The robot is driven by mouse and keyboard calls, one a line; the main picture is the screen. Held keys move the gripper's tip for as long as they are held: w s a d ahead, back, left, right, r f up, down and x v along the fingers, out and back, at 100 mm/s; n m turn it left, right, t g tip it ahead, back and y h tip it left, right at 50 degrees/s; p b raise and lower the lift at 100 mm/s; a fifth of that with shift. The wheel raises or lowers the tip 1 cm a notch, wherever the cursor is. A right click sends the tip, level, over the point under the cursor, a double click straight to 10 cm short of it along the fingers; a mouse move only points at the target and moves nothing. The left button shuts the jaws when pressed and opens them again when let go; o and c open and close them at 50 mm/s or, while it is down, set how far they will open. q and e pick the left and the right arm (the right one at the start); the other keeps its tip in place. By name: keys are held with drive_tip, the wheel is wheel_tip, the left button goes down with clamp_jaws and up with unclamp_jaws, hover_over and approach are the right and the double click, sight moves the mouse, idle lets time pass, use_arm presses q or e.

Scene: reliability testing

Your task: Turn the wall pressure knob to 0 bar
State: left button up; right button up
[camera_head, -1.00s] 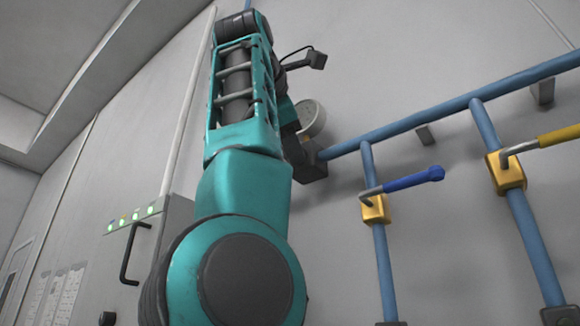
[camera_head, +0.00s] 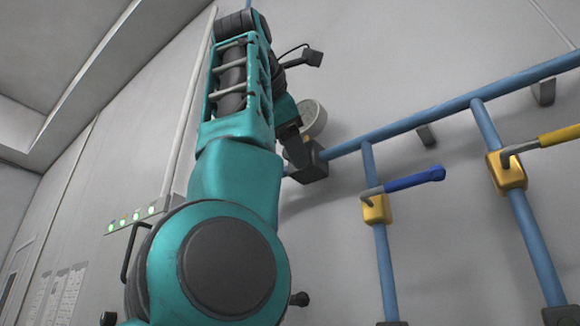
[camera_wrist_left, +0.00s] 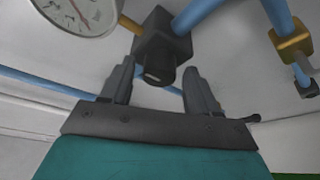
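In the left wrist view, the knob (camera_wrist_left: 160,66) is a short dark cylinder on the face of a dark square block (camera_wrist_left: 168,42). My left gripper (camera_wrist_left: 158,82) is open, its two grey fingers apart on either side of the knob's lower end, with visible gaps. The white round pressure gauge (camera_wrist_left: 82,8) is partly cut off; its reading is too small to tell. In the head view, the block (camera_head: 314,166) and gauge (camera_head: 313,119) sit at the blue pipe's left end. My left gripper (camera_head: 294,150) is there, its fingers mostly hidden. My right gripper is in neither view.
A blue pipe (camera_head: 400,128) runs along the wall to the upper right. Valves with a blue handle (camera_head: 410,181) and a yellow handle (camera_head: 560,136) stick out at right. A cabinet with small green lights (camera_head: 138,214) stands at left, partly behind my arm.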

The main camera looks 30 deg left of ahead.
use_arm(q)
drive_tip(key=shift+o, duration=0.3)
drive_tip(key=v, duration=1.3)
drive_tip(key=shift+w, duration=0.1)
